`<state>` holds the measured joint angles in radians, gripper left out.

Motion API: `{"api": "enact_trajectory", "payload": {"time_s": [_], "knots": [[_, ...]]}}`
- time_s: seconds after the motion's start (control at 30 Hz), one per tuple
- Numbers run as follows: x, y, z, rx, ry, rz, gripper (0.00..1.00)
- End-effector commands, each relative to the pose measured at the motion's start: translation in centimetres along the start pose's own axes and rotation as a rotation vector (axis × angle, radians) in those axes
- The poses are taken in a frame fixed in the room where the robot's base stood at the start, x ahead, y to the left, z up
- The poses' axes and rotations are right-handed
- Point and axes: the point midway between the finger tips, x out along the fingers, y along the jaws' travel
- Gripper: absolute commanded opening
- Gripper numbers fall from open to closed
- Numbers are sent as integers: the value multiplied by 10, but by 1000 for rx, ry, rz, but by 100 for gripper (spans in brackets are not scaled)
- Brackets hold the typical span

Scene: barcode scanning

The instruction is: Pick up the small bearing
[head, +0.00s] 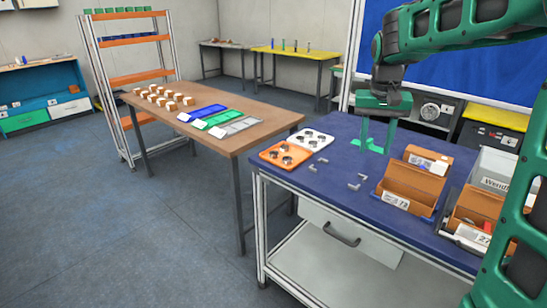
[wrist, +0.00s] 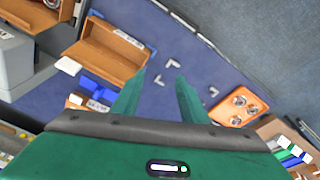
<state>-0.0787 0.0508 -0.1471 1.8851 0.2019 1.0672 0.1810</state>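An orange tray (head: 300,159) and a white tray (head: 319,148) sit side by side near the left end of the blue table. Both hold several small round parts, too small to tell which is the small bearing. The orange tray also shows at the right in the wrist view (wrist: 249,118), with round metallic parts in it. My gripper (head: 373,148) is over the blue table, right of both trays.
Several small grey L-shaped brackets (head: 354,186) lie on the blue table (head: 340,160). Brown bins (head: 407,185) and a grey box (head: 494,168) stand at the right. A wooden table (head: 215,138) with boxes and coloured trays is at the left.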

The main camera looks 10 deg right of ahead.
Motion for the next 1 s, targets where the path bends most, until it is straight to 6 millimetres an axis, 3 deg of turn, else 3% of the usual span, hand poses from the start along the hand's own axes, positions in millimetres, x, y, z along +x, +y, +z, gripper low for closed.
{"api": "enact_trajectory", "payload": {"time_s": [0.03,0.1,0.3,0.5,0.6,0.77,1.0], "knots": [[2,-26,-18,-18,11,-1,40],[4,-60,-40,-36,28,-6,40],[14,-164,-86,-84,72,-29,40],[31,-264,-107,-125,107,-62,40],[37,-298,-110,-137,118,-76,40],[42,-325,-111,-146,127,-87,40],[63,-329,-113,-146,125,-87,40]]}}
